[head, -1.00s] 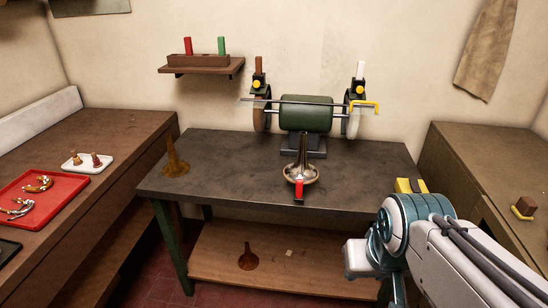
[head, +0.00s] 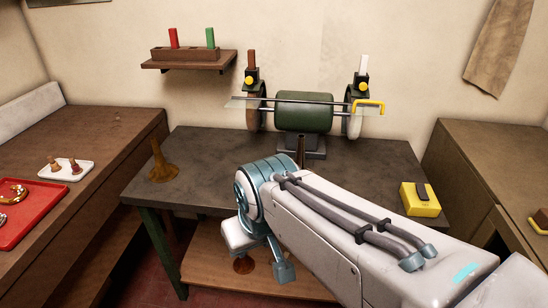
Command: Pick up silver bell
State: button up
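The silver bell stands flared end down on the dark bench (head: 215,150), in front of the grinder. Only its narrow upper stem (head: 301,150) shows above my arm; its wide flare is hidden behind the arm. My arm reaches in from the lower right across the bench front, with its joint in front of the bell.
A bench grinder (head: 305,112) stands behind the bell. A brown bell (head: 164,168) stands on the bench's left. A yellow block (head: 420,199) sits at its right front. Side benches flank it, the left one holding a red tray (head: 50,196) and white tray (head: 66,172).

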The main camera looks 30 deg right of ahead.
aim_at(300, 155)
jog(key=z, duration=0.4)
jog(key=i, duration=0.85)
jog(key=z, duration=0.75)
